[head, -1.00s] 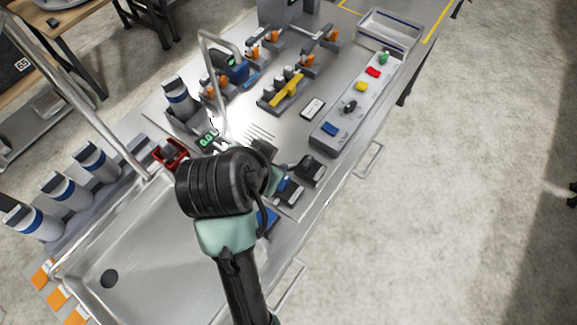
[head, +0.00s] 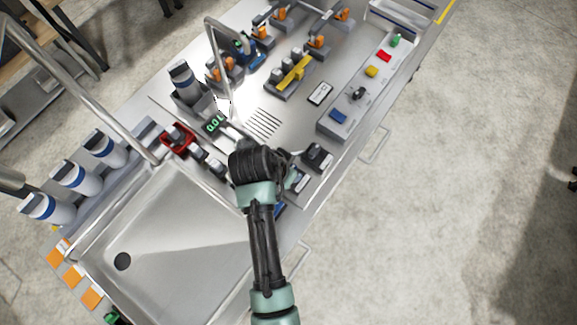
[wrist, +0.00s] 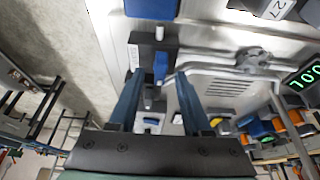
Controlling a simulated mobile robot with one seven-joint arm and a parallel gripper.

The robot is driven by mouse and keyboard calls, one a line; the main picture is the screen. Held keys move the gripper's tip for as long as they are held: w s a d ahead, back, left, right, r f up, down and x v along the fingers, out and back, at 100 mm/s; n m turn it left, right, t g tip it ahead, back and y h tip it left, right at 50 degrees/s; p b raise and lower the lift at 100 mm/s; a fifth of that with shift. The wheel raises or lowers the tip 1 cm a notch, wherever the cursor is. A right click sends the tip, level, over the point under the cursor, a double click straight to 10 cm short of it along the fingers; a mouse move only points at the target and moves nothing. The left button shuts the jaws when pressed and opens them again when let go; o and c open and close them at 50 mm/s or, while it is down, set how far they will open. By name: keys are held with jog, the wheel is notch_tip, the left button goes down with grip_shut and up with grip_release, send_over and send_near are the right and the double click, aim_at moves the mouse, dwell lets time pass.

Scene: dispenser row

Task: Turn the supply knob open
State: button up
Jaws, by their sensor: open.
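My gripper (wrist: 160,78) shows in the wrist view with its two blue-grey fingers apart and nothing held between them. A blue upright piece (wrist: 160,68) on a dark block stands between and just beyond the fingertips; contact cannot be told. A grey round knob-like part (wrist: 254,58) sits to its right, beside a slotted grate. I cannot tell which part is the supply knob. In the head view my wrist hides the fingers, over the right side of the bench. A black knob (head: 359,93) sits on the button panel (head: 330,126), well away from my arm.
A green-lit display (head: 213,124) stands beside the slotted drain (head: 264,122). A tall bent pipe (head: 212,60) rises behind it. A sink (head: 165,235) lies at left, with white canisters (head: 75,177) beyond. A dark box (head: 318,157) is close to my wrist. Floor at right is clear.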

jog(key=shift+w+d+f, duration=0.1)
jog(key=shift+w+f, duration=0.05)
jog(key=shift+f, duration=0.25)
grip_shut()
